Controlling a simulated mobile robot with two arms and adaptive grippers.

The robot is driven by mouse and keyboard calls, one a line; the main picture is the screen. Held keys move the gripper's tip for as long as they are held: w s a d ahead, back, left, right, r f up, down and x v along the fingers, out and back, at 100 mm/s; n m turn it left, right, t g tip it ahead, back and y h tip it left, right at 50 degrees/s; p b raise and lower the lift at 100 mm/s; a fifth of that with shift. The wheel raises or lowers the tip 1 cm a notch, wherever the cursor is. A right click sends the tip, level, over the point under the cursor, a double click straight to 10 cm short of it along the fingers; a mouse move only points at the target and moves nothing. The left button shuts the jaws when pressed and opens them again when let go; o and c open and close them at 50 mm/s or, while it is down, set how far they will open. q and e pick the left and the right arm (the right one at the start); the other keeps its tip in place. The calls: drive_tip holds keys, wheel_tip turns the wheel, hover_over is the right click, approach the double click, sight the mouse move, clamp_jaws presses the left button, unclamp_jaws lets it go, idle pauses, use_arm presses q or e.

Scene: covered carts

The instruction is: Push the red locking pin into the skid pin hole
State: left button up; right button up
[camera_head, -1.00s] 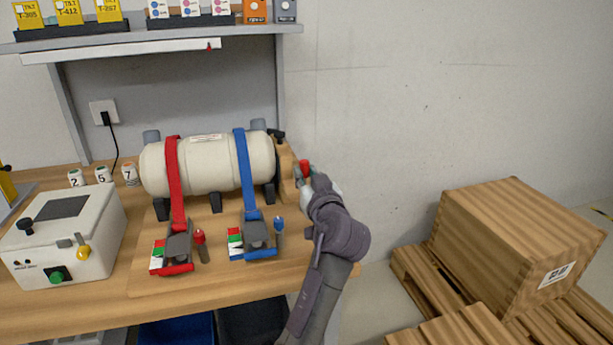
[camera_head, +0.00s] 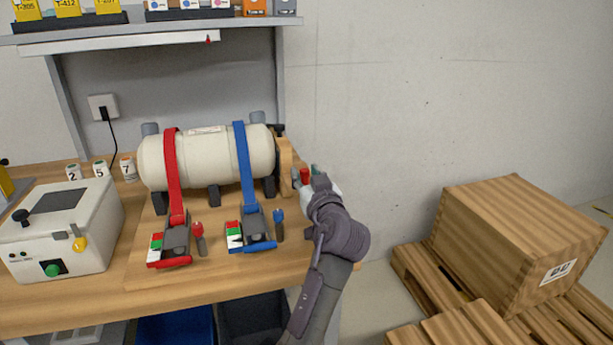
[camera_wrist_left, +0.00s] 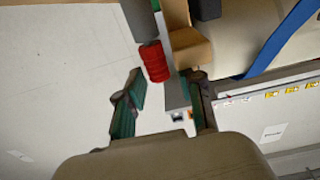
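The red locking pin (camera_head: 304,176) is at the right end of the wooden skid (camera_head: 285,160) that carries a cream tank (camera_head: 215,160). In the left wrist view the pin's ribbed red head (camera_wrist_left: 154,62) adjoins a grey cylindrical part and sits beside a wooden block (camera_wrist_left: 190,48). My left gripper (camera_head: 306,178) is at the pin, fingers on either side. In the left wrist view the gripper's green-padded fingers (camera_wrist_left: 163,85) are spread, with gaps beside the red head. The pin hole cannot be made out. My right gripper is not in view.
Red (camera_head: 174,175) and blue (camera_head: 244,165) straps cross the tank, with buckles in front. A white control box (camera_head: 60,228) stands on the bench at left. A shelf (camera_head: 150,33) hangs above. A wooden crate (camera_head: 520,235) on a pallet stands at right; the wall between is clear.

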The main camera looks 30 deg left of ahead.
use_arm(q)
drive_tip(key=shift+o, duration=0.6)
drive_tip(key=shift+f, duration=0.15)
